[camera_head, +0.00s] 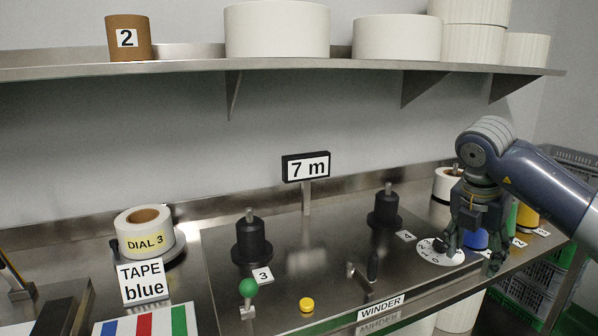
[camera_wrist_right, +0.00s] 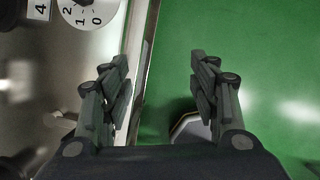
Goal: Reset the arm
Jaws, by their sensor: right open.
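My right arm comes in from the right in the head view, its gripper (camera_head: 471,258) pointing down over the right part of the steel bench. The gripper is open, with its fingers apart and nothing between them. It hangs close to the white numbered dial (camera_head: 432,254) and hides part of it; I cannot tell from the head view whether they touch. In the right wrist view, the open fingers (camera_wrist_right: 160,75) sit above the bench edge and a green surface, with the dial (camera_wrist_right: 82,10) apart from them at the upper left. My left gripper is not in view.
Behind my right gripper stand a white roll (camera_head: 446,184) and blue, green and yellow items. Two black spindles (camera_head: 251,242), a 7 m sign (camera_head: 306,167), a yellow button (camera_head: 306,304) and a green-knobbed lever (camera_head: 248,288) stand on the bench. A shelf (camera_head: 300,62) runs above.

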